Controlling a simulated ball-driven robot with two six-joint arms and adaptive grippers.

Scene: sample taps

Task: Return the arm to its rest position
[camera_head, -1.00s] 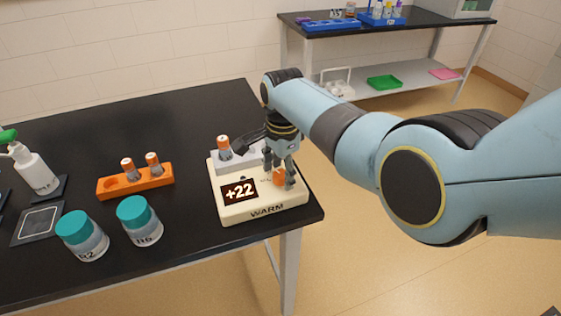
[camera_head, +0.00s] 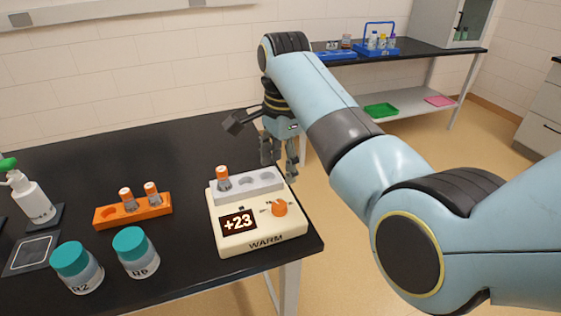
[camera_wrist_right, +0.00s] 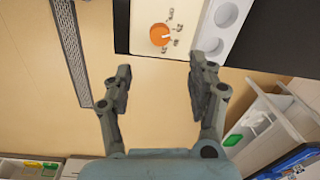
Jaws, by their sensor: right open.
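My right arm reaches in from the right in the head view. Its gripper (camera_head: 279,160) hangs fingers down beyond the back right corner of the black table, raised clear of the warmer. In the right wrist view the two fingers (camera_wrist_right: 160,95) stand apart with nothing between them. The cream warmer (camera_head: 262,243) reads +23 and has an orange knob (camera_head: 280,208); the knob also shows in the right wrist view (camera_wrist_right: 160,34). A capped vial (camera_head: 223,178) stands in the left hole of the warmer's grey block. My left gripper does not show.
An orange rack (camera_head: 133,211) holds two vials. Two teal-lidded jars (camera_head: 136,253) (camera_head: 77,268) stand in front of it. A white bottle (camera_head: 31,200) is at far left. A second bench (camera_head: 430,46) stands at the back. Floor is open right of the table.

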